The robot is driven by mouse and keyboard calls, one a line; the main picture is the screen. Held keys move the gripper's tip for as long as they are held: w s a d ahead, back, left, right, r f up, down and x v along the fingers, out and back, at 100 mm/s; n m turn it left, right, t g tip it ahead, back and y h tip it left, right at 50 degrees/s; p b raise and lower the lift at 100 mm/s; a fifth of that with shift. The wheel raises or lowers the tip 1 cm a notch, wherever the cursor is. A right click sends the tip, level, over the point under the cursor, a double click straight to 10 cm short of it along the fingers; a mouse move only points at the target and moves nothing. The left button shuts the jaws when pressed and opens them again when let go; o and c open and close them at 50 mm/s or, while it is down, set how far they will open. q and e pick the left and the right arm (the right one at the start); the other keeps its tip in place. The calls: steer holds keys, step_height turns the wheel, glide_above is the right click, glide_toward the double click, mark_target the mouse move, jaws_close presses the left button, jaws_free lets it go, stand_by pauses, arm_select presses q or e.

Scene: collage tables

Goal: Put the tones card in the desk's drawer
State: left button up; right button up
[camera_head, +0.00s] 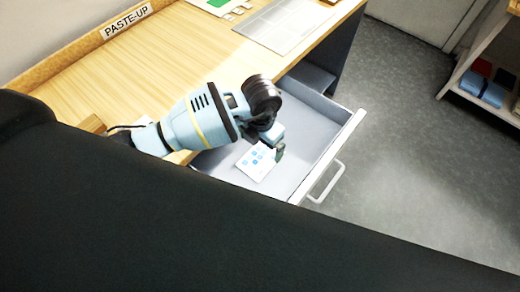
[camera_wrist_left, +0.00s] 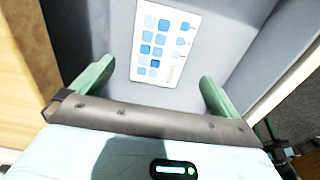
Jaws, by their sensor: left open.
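The tones card (camera_head: 254,165) is white with rows of blue squares. It lies in the open grey desk drawer (camera_head: 318,110), near the drawer's front left part in the head view. In the left wrist view the card (camera_wrist_left: 166,46) shows flat on the grey drawer floor (camera_wrist_left: 215,45). My left gripper (camera_head: 275,147) is over the drawer, right by the card. Its green fingers (camera_wrist_left: 156,76) are spread open with nothing between them; the card is beyond the fingertips. My right gripper is not in view.
The wooden desk top (camera_head: 130,75) bears a PASTE-UP sign (camera_head: 126,21) and a grey mat (camera_head: 290,22). The drawer handle (camera_head: 326,184) sticks out over the grey floor. A shelf (camera_head: 485,85) stands at the right. My dark body hides the lower part of the head view.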

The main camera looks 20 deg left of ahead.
arm_select(q)
step_height(320, 180, up, 6)
steer(key=shift+r, duration=0.1)
stand_by(0.5)
